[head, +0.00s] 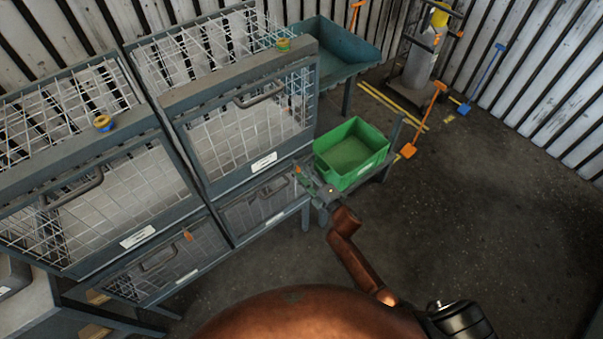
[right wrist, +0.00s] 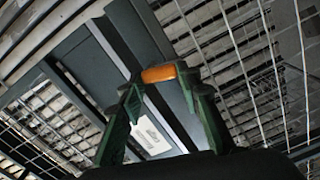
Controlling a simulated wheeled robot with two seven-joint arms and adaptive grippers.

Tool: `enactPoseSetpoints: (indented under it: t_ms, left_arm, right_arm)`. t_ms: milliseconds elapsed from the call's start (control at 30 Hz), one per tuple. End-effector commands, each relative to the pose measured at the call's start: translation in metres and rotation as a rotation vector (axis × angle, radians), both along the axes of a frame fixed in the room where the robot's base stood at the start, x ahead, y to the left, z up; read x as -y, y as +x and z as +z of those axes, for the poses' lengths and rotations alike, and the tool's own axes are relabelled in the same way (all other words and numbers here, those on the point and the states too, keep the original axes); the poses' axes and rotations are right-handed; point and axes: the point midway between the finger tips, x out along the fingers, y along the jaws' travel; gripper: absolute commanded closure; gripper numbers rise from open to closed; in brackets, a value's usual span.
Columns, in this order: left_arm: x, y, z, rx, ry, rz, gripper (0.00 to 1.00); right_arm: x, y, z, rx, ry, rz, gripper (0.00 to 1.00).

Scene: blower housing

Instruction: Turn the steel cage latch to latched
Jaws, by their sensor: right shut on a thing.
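The steel cage (head: 272,210) stands at the left in the head view, with mesh doors in grey frames. Its latch shows as a small orange piece (head: 298,170) by the right end of the lower right door. In the right wrist view the orange latch handle (right wrist: 158,74) lies crosswise between the two green fingertips. My right gripper (head: 306,181) is shut on it, and it also shows in the right wrist view (right wrist: 162,82). The fingers partly hide the latch in the head view, and I cannot tell its exact angle. My left gripper is not in view.
A green bin (head: 350,150) stands close right of the cage. Another orange latch (head: 187,235) is on the lower left door. A blue-grey trough (head: 345,50) is behind. The floor (head: 510,200) at right is clear.

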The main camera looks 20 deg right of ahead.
Motion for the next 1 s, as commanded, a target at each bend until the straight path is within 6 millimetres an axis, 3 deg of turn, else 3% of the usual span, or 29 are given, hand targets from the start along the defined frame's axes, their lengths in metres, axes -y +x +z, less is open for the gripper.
enactPoseSetpoints:
  t_ms: [400,1000]
  left_arm:
    - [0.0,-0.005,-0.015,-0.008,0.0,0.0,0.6]
    - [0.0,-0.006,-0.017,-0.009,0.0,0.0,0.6]
  right_arm:
    - [0.002,0.0,-0.004,0.078,-0.222,0.0,0.93]
    - [0.002,0.0,-0.003,0.096,-0.271,0.0,0.93]
